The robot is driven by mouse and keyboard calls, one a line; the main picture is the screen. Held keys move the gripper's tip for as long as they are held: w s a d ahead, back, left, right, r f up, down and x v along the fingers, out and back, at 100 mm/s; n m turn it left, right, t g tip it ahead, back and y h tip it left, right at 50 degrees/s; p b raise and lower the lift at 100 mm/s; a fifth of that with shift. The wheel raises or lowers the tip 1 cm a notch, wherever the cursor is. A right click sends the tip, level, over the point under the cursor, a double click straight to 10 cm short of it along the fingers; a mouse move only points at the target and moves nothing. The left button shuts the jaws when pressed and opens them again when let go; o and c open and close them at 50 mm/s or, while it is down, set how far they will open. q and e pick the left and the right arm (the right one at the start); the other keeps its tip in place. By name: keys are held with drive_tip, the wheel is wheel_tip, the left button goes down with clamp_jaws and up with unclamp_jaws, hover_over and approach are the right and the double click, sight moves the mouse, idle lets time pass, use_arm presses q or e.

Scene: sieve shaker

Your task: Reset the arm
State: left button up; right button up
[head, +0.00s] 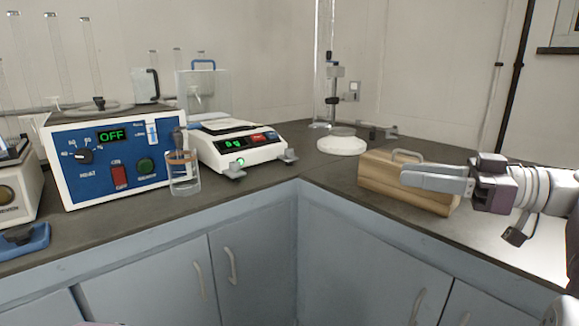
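My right gripper (408,178) comes in from the right edge of the head view, with its grey fingers pointing left. It is in front of a tan wooden block-like box (380,185) with a handle on top and covers part of it. Nothing shows held at the fingertips. The fingers overlap from this angle, so I cannot tell whether they are apart or together, or whether they touch the box. My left gripper is not in view.
On the dark counter (300,172) stand a blue control box (75,180) reading OFF, a glass beaker (185,182), a white balance (245,152) and a stand with a round white base (341,146). Glass tubes rise behind. Blue cabinets (255,250) lie below.

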drive_tip(key=s+a+f+m+g+h+p, duration=0.2)
drive_tip(key=a+f+m+g+h+p, duration=0.3)
drive_tip(key=a+f, duration=1.05)
drive_tip(key=s+d+f+m+g+h+p, duration=0.1)
drive_tip(key=s+f+m+g+h, duration=0.15)
drive_tip(key=s+f, duration=0.4)
drive_tip(key=s+d+f+m+g+h+p, duration=0.1)
drive_tip(key=s+f+g+h, duration=0.2)
drive_tip(key=f, duration=0.7)
drive_tip(key=s+d+f+m+t+h, duration=0.3)
drive_tip(key=s+d+f+h, duration=0.2)
drive_tip(key=d+f, duration=0.35)
wheel_tip(320, 180, up, 39)
drive_tip(key=w+m+p, duration=0.1)
drive_tip(key=w+p, duration=0.2)
drive_tip(key=p, duration=3.4)
drive_tip(key=shift+d+f+t+p, duration=0.15)
drive_tip(key=shift+d+t+p, duration=0.25)
drive_tip(key=shift+t, duration=0.05)
